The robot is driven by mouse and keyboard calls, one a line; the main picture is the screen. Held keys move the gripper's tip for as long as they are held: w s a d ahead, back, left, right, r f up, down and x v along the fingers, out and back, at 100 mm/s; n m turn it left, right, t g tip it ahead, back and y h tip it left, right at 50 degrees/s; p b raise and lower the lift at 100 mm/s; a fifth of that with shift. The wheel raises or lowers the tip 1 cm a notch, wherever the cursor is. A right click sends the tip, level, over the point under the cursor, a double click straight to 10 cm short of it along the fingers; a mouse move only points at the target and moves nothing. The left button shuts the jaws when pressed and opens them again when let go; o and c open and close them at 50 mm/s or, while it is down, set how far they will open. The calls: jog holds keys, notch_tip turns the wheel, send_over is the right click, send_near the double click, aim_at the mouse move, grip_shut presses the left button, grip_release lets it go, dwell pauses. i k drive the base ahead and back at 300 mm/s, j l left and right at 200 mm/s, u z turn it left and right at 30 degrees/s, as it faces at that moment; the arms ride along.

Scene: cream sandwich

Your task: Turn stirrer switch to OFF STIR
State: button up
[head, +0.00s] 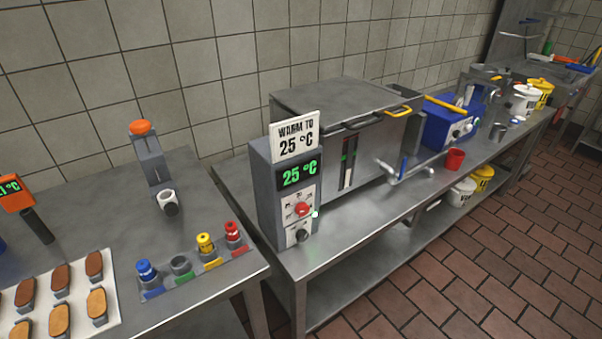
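A grey control box (270,200) stands at the front left corner of the metal vat (345,105). Its display (298,174) reads 25 °C in green, and a sign above it (296,136) reads WARM TO 25 °C. On its front face are a red knob (302,209) on a white marked plate and a black knob (303,235) below it. The labels are too small to read, so I cannot tell which knob is the stirrer switch or where either points. My gripper is not in view.
The bench's front edge (350,248) runs just before the box. A pipe with a blue-handled tap (403,167) juts from the vat. A red cup (455,159) and a blue machine (448,122) stand to the right. Tiled floor (470,270) lies open in front.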

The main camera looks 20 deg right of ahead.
aim_at(302, 235)
jog(key=i+l, duration=0.2)
jog(key=l, duration=0.15)
jog(key=i+l, duration=0.2)
jog(key=l, duration=0.2)
jog(key=i+l, duration=0.2)
jog(key=l, duration=0.15)
